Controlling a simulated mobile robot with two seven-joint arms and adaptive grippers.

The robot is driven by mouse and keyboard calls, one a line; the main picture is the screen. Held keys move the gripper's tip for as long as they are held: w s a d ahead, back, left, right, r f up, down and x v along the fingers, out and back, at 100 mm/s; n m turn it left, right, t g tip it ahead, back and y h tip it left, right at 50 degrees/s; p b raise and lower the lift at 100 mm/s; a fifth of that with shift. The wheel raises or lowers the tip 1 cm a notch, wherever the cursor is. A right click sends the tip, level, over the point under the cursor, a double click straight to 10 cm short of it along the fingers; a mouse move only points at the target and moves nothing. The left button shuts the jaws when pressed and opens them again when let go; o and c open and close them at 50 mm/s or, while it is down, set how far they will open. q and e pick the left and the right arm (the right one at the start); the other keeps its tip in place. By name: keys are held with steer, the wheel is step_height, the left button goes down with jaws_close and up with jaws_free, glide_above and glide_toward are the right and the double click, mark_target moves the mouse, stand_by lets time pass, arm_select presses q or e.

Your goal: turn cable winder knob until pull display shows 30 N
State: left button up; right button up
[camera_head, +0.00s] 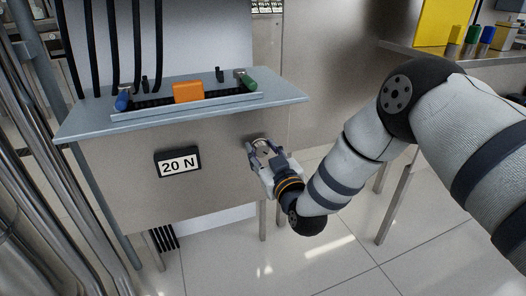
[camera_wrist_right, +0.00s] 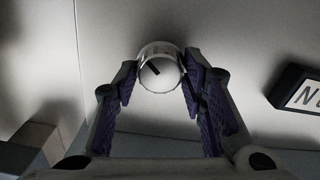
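The pull display (camera_head: 178,162) is a black-framed panel on the cabinet front and reads 20 N. The cable winder knob (camera_wrist_right: 160,68) is a round silver knob with a dark pointer line tilted toward the upper left in the right wrist view. My right gripper (camera_head: 265,149) is at the cabinet front, right of the display. Its purple-padded fingers (camera_wrist_right: 160,75) stand on either side of the knob and appear to touch its sides. In the head view the fingers mostly hide the knob. My left gripper is not in view.
A shelf (camera_head: 82,126) above the cabinet front holds an orange block (camera_head: 188,92), a blue cylinder (camera_head: 122,101) and a green cylinder (camera_head: 246,80). Black cables hang behind it. Metal pipes (camera_head: 40,180) stand at the left. A side table (camera_head: 455,57) stands at the right.

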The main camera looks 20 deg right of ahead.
steer(key=c, duration=0.5)
steer(key=shift+o, duration=0.2)
steer(key=m+p, duration=0.1)
steer(key=m, duration=0.3)
steer(key=shift+d+m+p, duration=0.1)
steer(key=shift+m+p, duration=0.2)
steer(key=shift+p, duration=0.1)
steer(key=shift+m, duration=2)
steer(key=shift+p, duration=0.3)
steer(key=o, duration=1.2)
